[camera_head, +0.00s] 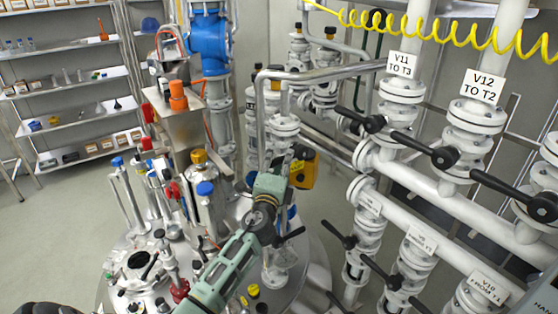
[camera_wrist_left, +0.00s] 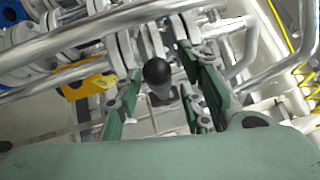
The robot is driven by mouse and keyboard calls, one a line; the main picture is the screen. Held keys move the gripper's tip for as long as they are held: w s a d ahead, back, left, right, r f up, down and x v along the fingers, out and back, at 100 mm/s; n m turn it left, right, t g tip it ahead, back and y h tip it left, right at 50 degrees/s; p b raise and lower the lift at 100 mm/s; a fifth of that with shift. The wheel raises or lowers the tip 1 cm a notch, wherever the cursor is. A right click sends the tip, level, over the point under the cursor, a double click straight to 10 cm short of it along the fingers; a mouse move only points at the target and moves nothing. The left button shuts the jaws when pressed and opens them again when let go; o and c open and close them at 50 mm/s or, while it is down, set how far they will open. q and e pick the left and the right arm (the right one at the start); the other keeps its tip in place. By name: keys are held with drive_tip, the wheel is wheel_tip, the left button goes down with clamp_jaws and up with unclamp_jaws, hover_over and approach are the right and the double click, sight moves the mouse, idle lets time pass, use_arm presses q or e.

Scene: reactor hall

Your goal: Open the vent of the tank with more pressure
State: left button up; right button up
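My left gripper (camera_head: 285,170) reaches up from the bottom over the steel tank lid (camera_head: 120,290), beside vertical white flanged piping. In the left wrist view, the two green fingers of this gripper (camera_wrist_left: 160,92) are spread apart. A black round-ended valve handle (camera_wrist_left: 158,75) points at the camera between them, and no clear contact shows. The arm and fingers hide part of the pipework in the head view. I cannot tell which tank has more pressure, as no readable gauge shows. My right gripper is not in view.
White pipes with black-handled valves fill the right side, labelled V11 TO T3 (camera_head: 402,64) and V12 TO T2 (camera_head: 482,87). A yellow device (camera_head: 304,169) is close behind the left gripper. A yellow coiled hose (camera_head: 440,30) hangs above. Shelves (camera_head: 75,85) stand at left; open floor (camera_head: 65,205) lies before them.

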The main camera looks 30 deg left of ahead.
use_arm(q)
drive_tip(key=shift+w, duration=0.15)
clamp_jaws()
idle(0.4)
